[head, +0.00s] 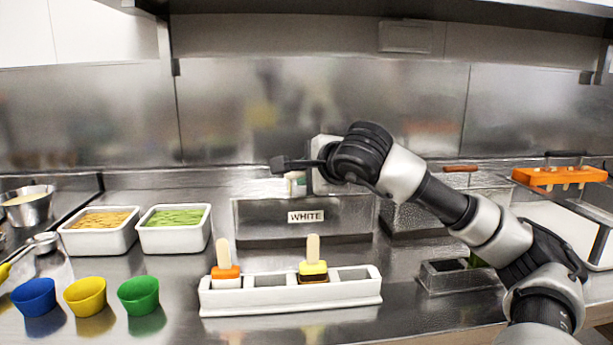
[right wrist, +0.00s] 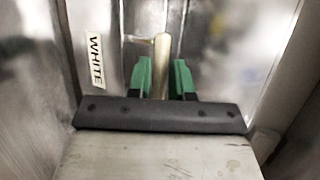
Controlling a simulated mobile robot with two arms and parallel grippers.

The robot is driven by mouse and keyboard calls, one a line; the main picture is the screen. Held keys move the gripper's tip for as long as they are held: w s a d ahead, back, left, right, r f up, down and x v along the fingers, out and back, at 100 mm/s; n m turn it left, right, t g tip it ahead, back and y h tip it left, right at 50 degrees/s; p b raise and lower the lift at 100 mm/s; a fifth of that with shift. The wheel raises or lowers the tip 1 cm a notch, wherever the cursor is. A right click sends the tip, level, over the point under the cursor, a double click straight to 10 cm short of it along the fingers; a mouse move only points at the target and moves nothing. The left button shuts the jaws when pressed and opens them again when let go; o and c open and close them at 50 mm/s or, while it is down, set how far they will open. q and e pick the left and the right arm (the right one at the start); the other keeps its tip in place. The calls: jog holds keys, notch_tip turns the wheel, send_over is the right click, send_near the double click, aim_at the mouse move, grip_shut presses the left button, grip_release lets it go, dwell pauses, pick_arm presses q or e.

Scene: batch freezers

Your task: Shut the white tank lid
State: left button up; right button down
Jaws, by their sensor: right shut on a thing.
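The white tank (head: 265,218) is a steel box with a "WHITE" label (head: 306,217) on its front, at the middle of the counter in the head view. The label also shows in the right wrist view (right wrist: 95,60). My right gripper (head: 296,183) is just above the tank. In the right wrist view its green-tipped fingers (right wrist: 162,82) are shut on a pale cream bar-like handle (right wrist: 162,55), apparently the lid's. My wrist covers part of the tank's top, and I cannot tell the lid's angle. My left gripper is not in view.
A white mold stand (head: 340,292) with two popsicles stands before the tank. Another steel tank with a red-brown handle (head: 460,169) is to the right. Two white trays (head: 100,240) and blue, yellow and green cups (head: 138,295) are left. An orange popsicle rack (head: 560,177) is far right.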

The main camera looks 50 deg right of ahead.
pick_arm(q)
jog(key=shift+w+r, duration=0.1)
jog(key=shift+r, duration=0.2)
pick_arm(e)
jog(key=shift+a+f+g, duration=0.3)
jog(key=shift+f, duration=0.55)
jog(key=c, duration=1.1)
grip_release()
jog(key=shift+s, duration=0.15)
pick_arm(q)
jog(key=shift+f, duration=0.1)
pick_arm(e)
jog(key=shift+s, duration=0.1)
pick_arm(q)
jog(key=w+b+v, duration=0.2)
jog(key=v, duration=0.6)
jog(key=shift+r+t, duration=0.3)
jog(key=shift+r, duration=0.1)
pick_arm(e)
jog(key=v, duration=1.1)
jog(key=shift+d+r, duration=0.25)
jog(key=shift+r, duration=0.05)
